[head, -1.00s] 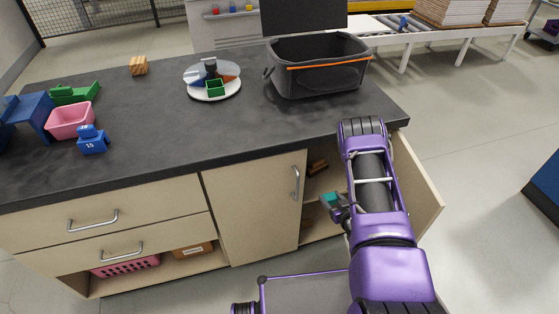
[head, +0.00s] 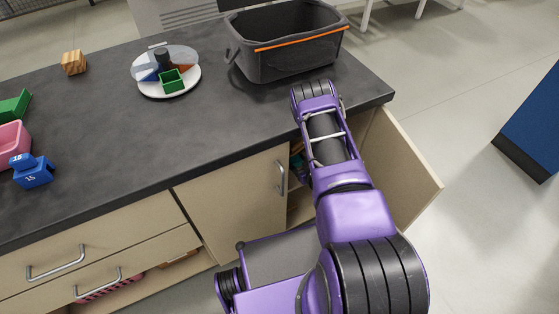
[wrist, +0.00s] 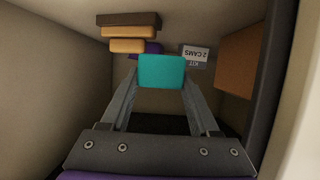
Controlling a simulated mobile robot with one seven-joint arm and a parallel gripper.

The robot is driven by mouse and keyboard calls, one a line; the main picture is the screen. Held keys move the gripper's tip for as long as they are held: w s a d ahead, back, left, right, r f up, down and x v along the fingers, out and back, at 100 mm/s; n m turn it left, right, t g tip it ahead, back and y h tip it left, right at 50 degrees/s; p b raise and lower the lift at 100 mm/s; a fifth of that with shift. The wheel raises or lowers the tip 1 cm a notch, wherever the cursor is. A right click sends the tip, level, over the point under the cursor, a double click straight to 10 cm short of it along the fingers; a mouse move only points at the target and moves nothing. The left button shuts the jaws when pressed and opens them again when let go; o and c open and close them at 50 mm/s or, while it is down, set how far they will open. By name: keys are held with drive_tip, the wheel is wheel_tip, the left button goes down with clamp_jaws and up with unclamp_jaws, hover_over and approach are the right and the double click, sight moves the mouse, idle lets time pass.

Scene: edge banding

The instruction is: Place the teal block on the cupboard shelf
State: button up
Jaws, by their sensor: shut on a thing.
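The teal block (wrist: 161,71) is held between the two fingertips of my gripper (wrist: 161,84) in the wrist view. The fingers point into the cupboard, and the block is in front of the stored things; I cannot tell whether it touches the shelf. In the head view my arm reaches into the cupboard opening beside its open door (head: 402,165) and hides most of the gripper and block. The cupboard's pale inner wall (wrist: 50,85) fills the left of the wrist view.
Stacked wooden pieces (wrist: 128,31), a purple thing (wrist: 151,48), a grey labelled box (wrist: 194,57) and a brown panel-like thing (wrist: 238,62) are inside the cupboard.

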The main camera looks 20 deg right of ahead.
sight(295, 177)
wheel_tip(295, 177, down, 7)
drive_tip(key=shift+r+b, duration=0.2)
drive_tip(key=shift+b, duration=0.45)
drive_tip(key=shift+f, duration=0.1)
drive_tip(key=shift+f, duration=0.1)
drive_tip(key=o, duration=1.4)
drive_tip(key=shift+c, duration=0.2)
drive_tip(key=shift+r, duration=0.2)
